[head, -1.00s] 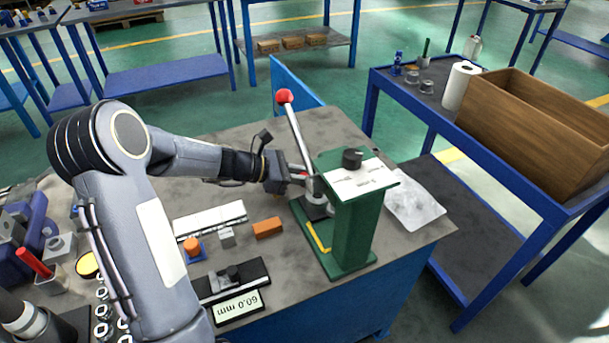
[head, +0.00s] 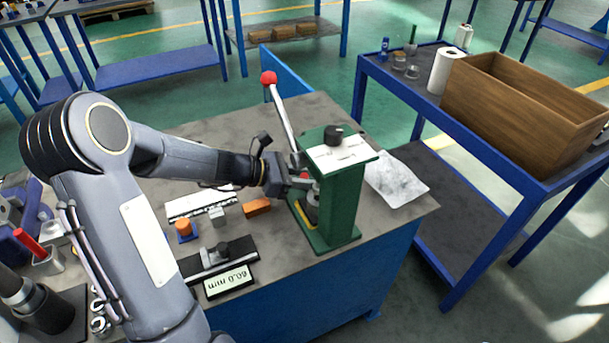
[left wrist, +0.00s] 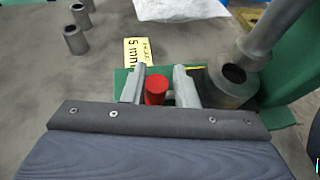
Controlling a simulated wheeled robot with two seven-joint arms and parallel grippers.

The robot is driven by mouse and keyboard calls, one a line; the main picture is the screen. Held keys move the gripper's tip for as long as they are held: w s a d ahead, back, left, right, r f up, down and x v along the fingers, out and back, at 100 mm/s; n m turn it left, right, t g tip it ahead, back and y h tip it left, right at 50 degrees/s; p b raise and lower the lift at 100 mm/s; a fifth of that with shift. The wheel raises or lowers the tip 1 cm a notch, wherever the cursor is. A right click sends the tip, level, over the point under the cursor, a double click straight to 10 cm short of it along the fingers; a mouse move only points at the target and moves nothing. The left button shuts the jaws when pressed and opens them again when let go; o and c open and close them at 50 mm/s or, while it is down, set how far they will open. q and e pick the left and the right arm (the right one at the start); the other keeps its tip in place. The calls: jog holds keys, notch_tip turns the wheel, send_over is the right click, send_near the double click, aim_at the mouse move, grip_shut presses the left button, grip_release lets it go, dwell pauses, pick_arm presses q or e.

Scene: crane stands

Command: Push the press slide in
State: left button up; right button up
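The green press (head: 340,200) stands on the grey workbench, its lever tilted up to a red ball (head: 268,78). The press slide with its grey cylinder (head: 313,206) sits low at the press, partly hidden by my gripper and the column. My left gripper (head: 302,181) reaches in from the left at the slide. In the left wrist view its two fingers (left wrist: 160,82) stand close on either side of an upright red knob (left wrist: 156,90). The grey cylinder (left wrist: 232,85) is just right of the fingers there. My right gripper is not in view.
A "5 mm" label (left wrist: 137,51) lies beyond the fingers. An orange block (head: 257,207), a small grey block and a 60.0 mm gauge (head: 228,281) lie left of the press. A clear bag (head: 398,182) lies behind it. A blue side table carries a wooden box (head: 520,110).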

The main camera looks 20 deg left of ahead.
pick_arm(q)
jog(key=o, duration=0.3)
jog(key=shift+s+d, duration=0.1)
jog(key=shift+d, duration=0.05)
jog(key=shift+r, duration=0.1)
jog(key=p+v, duration=0.1)
jog(key=v, duration=0.5)
jog(key=shift+a, duration=0.25)
jog(key=shift+s+a+r, duration=0.3)
jog(key=shift+s+a, duration=0.15)
jog(key=shift+a, duration=0.05)
